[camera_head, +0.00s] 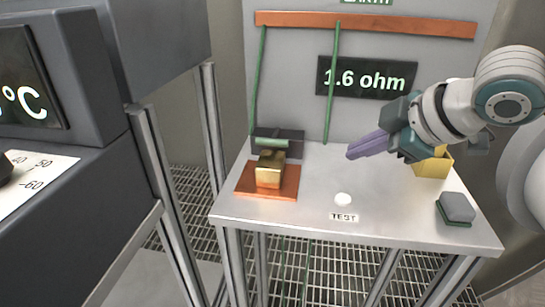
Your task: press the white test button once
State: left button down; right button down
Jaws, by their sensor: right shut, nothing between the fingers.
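The white test button (343,199) is a small round dome on the grey bench top, just behind the label "TEST" (343,217). My right gripper (350,153) comes in from the right. Its purple fingers are shut with nothing between them. They point left and sit above the bench, behind the button in the picture and apart from it. The button is fully in view. My left gripper does not show.
A brass block (269,170) sits on a copper plate (250,182) at the bench's left. A yellow container (434,165) is partly behind my right gripper. A grey block (456,207) lies at right. A display (367,78) reads 1.6 ohm. Green wires hang from a copper bar (400,24).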

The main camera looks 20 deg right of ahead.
jog(key=b, duration=0.5)
send_over(349, 201)
notch_tip(349, 201, down, 5)
jog(key=shift+f+b, duration=0.4)
jog(key=shift+f, duration=0.55)
dwell(0.3)
jog(key=shift+f, duration=0.1)
dwell(0.5)
jog(key=shift+f, duration=0.3)
